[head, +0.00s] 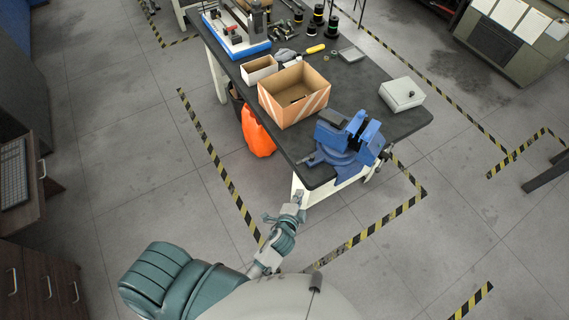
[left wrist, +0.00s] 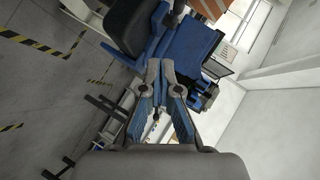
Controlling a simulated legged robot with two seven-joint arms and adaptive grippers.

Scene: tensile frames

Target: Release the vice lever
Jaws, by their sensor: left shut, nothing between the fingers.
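The blue vice (head: 345,143) is mounted at the near corner of the dark workbench (head: 400,122). A small dark part, perhaps the lever's end, shows at its right side (head: 386,154); I cannot make out the whole lever. My left gripper (head: 299,194) is just below the bench's near corner, in front of and below the vice, apart from it in the head view. In the left wrist view the gripper (left wrist: 160,64) is shut and empty. Blue vice parts (left wrist: 188,50) show beyond its fingertips; I cannot tell whether they touch. My right gripper is not in view.
On the bench stand an open cardboard box (head: 292,94), a grey-white box (head: 402,94) and a smaller open box (head: 259,68). Wooden drawers (head: 38,275) stand at left. Striped tape marks the open floor.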

